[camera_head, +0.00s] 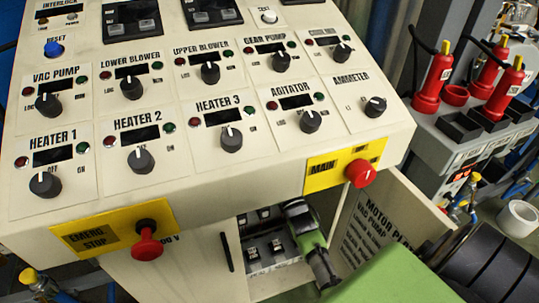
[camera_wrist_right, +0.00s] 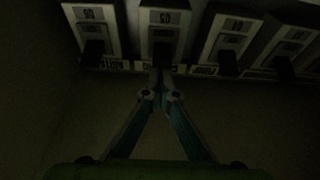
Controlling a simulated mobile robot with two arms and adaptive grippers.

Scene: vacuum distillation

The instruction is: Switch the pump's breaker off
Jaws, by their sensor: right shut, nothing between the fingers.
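The breakers (camera_head: 264,247) sit in the open cabinet below the control panel, left of my right arm. In the right wrist view several breakers form a row across the top, each with a dark lever. My right gripper (camera_wrist_right: 160,80) is shut and empty, its fingertips together just below the lever of the second breaker from the left (camera_wrist_right: 164,35). I cannot tell whether they touch it. My left gripper is not in view.
The open cabinet door (camera_head: 372,235), lettered with "VAC PUMP", stands right of my arm. Above the opening, a red main knob (camera_head: 360,173) and a red emergency stop button (camera_head: 147,245) stick out from the panel (camera_head: 215,165). The cabinet interior is dark and tight.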

